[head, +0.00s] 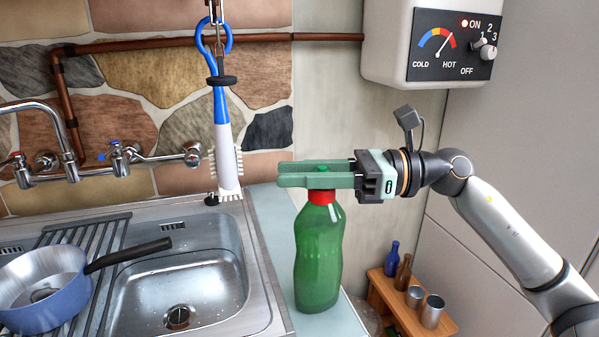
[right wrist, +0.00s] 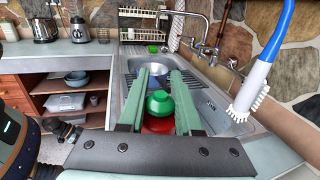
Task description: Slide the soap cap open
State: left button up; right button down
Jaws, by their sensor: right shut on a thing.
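A green soap bottle (head: 318,255) stands upright on the pale counter to the right of the sink. It has a red collar (head: 322,197) and a green cap (head: 321,170) on top. My right gripper (head: 300,174) reaches in from the right at the height of the cap, with its fingers on either side of it. In the right wrist view, the green cap (right wrist: 160,103) and red collar (right wrist: 158,124) sit between the two green fingers (right wrist: 159,95). The gripper is shut on the cap. My left gripper is not in view.
A blue and white brush (head: 226,140) hangs beside the bottle. The steel sink (head: 215,285) is to the left, with a pot (head: 45,290) on its drainer and a tap (head: 120,160) behind. A wooden shelf (head: 440,318) with bottles and cups stands low right.

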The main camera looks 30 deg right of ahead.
dwell(0.4)
jog(key=shift+r, duration=0.65)
jog(key=c, duration=0.6)
grip_release()
jog(key=shift+o, duration=0.2)
